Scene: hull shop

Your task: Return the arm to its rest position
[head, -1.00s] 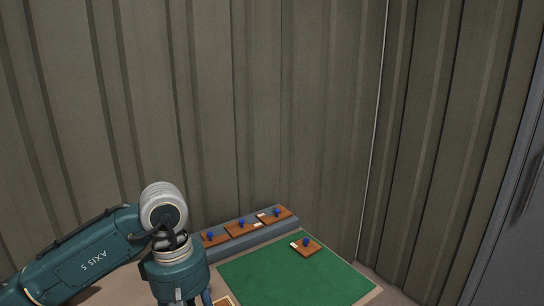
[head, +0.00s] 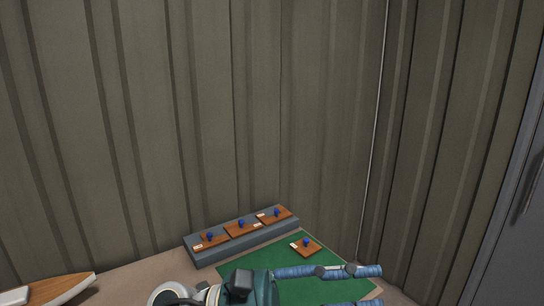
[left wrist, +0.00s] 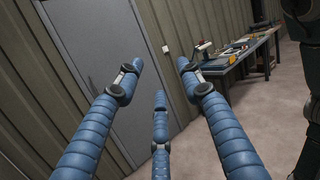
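My left gripper (head: 376,286) is in the lower part of the head view, in front of the green mat, with its blue padded fingers pointing right. The left wrist view shows its fingers (left wrist: 160,72) spread apart with nothing between them. It is open and empty. Part of my left arm is cut off by the bottom edge of the head view. My right gripper is in neither view.
A green mat (head: 240,268) holds a wooden plate with a blue knob (head: 306,247). Behind it, a grey stand (head: 210,257) bears three similar plates. A wooden boat hull (head: 55,287) lies at left.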

